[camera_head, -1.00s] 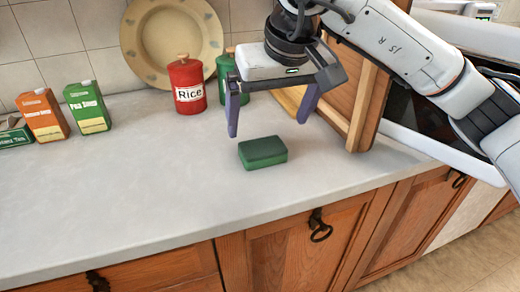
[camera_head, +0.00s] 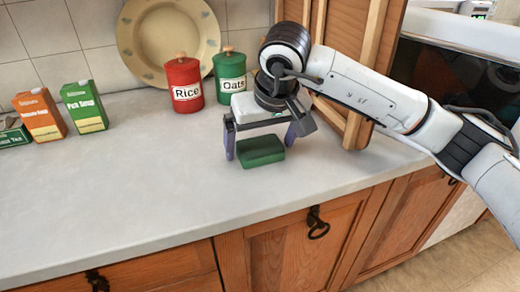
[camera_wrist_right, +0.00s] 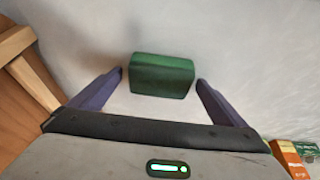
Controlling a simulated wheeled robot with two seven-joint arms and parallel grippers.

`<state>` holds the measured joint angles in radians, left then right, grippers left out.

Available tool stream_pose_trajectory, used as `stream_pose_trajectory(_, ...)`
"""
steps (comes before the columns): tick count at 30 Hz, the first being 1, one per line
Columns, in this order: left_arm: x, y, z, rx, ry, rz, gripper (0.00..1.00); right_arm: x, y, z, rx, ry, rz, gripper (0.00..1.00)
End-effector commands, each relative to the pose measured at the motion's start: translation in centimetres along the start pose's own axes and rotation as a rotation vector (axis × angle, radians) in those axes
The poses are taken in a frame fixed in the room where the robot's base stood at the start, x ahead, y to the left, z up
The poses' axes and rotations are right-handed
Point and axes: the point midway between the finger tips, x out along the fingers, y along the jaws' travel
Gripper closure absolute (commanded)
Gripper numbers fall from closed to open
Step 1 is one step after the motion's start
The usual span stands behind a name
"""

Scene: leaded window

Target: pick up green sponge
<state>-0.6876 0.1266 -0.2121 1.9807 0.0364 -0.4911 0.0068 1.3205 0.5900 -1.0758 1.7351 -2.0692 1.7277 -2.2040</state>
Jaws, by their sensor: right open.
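The green sponge (camera_head: 261,151) lies flat on the countertop. It also shows between the finger ends in the right wrist view (camera_wrist_right: 162,76). My right gripper (camera_head: 260,153) is open, with one purple finger on each side of the sponge. In the right wrist view my right gripper (camera_wrist_right: 161,78) has a gap between each finger and the sponge. I cannot tell how high the fingertips are above the counter. My left gripper is not in view.
Red Rice canister (camera_head: 186,84) and green Oats canister (camera_head: 230,78) stand behind the gripper, before a leaning plate (camera_head: 140,50). A wooden cabinet piece (camera_head: 350,75) stands close right. Orange carton (camera_head: 40,115) and Pea Soup carton (camera_head: 85,106) stand left. Counter (camera_head: 150,180) is clear in front.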

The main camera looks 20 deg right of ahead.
Motion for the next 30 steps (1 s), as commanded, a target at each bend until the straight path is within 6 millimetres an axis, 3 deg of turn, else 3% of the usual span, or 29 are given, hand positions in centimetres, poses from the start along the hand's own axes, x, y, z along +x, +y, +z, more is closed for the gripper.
stream_pose_trajectory(1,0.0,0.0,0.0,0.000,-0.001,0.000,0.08,0.0,0.0,0.0,0.000,0.000,0.000,0.06)
stream_pose_trajectory(9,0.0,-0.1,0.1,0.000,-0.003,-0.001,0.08,0.0,0.0,0.0,0.000,0.000,0.000,0.47)
stream_pose_trajectory(20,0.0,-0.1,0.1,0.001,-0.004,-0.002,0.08,-0.5,0.0,-0.2,0.001,0.001,0.000,0.47)
stream_pose_trajectory(30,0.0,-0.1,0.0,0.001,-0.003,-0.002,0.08,-6.2,0.0,-2.6,0.000,0.003,0.000,0.47)
